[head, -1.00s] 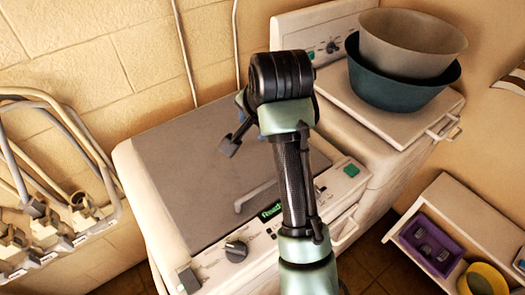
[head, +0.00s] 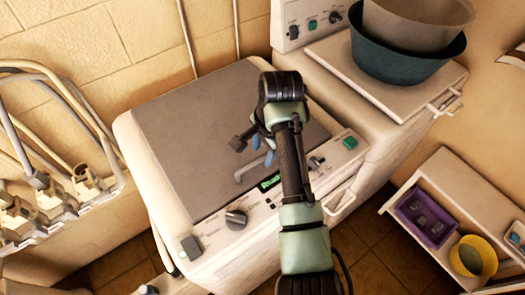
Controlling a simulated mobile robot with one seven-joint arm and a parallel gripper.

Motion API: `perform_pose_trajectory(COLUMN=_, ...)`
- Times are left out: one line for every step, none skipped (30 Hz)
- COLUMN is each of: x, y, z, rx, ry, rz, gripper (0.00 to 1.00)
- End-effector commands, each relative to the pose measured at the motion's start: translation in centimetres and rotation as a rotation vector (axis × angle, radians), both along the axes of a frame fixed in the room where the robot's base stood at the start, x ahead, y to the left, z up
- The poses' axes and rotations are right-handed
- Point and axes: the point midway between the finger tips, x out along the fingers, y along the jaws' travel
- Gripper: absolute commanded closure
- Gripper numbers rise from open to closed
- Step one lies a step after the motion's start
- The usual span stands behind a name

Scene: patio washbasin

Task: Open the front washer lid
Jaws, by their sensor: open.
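The front washer (head: 215,240) is a cream machine with a flat grey lid (head: 190,130), which lies closed on its top. A pale handle bar (head: 250,168) shows at the lid's front edge, partly hidden by my arm. My gripper (head: 255,150) is over the lid's front right part, close to the handle. Its dark finger and blue parts show left of the arm, and it is open. Whether it touches the handle cannot be told. The front panel carries a dark knob (head: 236,218) and a green button (head: 350,143).
A second washer (head: 385,90) stands behind to the right, with a teal basin (head: 405,55) and a grey basin (head: 418,22) stacked on it. Pipes and taps (head: 50,150) line the left wall. A shelf (head: 445,180) with a purple crate (head: 428,217) and yellow bowl (head: 472,257) is at right.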

Motion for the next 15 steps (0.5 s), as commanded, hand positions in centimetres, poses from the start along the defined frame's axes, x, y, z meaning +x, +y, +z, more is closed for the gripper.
perform_pose_trajectory(x=0.1, y=0.1, z=-0.5, rx=0.0, ry=0.002, rz=0.0, gripper=0.5)
perform_pose_trajectory(x=0.1, y=0.1, z=-0.8, rx=0.0, ry=0.002, rz=-0.001, gripper=0.5)
perform_pose_trajectory(x=0.2, y=0.1, z=-1.2, rx=0.0, ry=0.001, rz=-0.001, gripper=0.5)
perform_pose_trajectory(x=0.2, y=0.1, z=-1.3, rx=0.0, ry=0.001, rz=-0.001, gripper=0.5)
perform_pose_trajectory(x=0.2, y=0.1, z=-1.5, rx=0.0, ry=0.0, rz=-0.001, gripper=0.5)
perform_pose_trajectory(x=0.2, y=0.2, z=-1.7, rx=0.0, ry=0.0, rz=-0.001, gripper=0.5)
perform_pose_trajectory(x=0.3, y=0.2, z=-1.7, rx=0.0, ry=0.0, rz=-0.001, gripper=0.5)
perform_pose_trajectory(x=0.3, y=0.2, z=-1.8, rx=0.001, ry=-0.001, rz=0.0, gripper=0.5)
perform_pose_trajectory(x=0.3, y=0.2, z=-1.8, rx=0.001, ry=-0.001, rz=0.0, gripper=0.5)
perform_pose_trajectory(x=0.3, y=0.2, z=-1.8, rx=0.001, ry=-0.001, rz=0.0, gripper=0.5)
perform_pose_trajectory(x=0.3, y=0.2, z=-1.8, rx=0.001, ry=-0.001, rz=0.0, gripper=0.5)
perform_pose_trajectory(x=0.3, y=0.2, z=-1.8, rx=0.001, ry=-0.001, rz=0.0, gripper=0.5)
perform_pose_trajectory(x=0.3, y=0.2, z=-1.8, rx=0.0, ry=-0.001, rz=0.0, gripper=0.5)
perform_pose_trajectory(x=0.3, y=0.2, z=-1.8, rx=0.001, ry=-0.001, rz=0.0, gripper=0.5)
perform_pose_trajectory(x=0.3, y=0.2, z=-1.8, rx=0.001, ry=-0.001, rz=0.0, gripper=0.54)
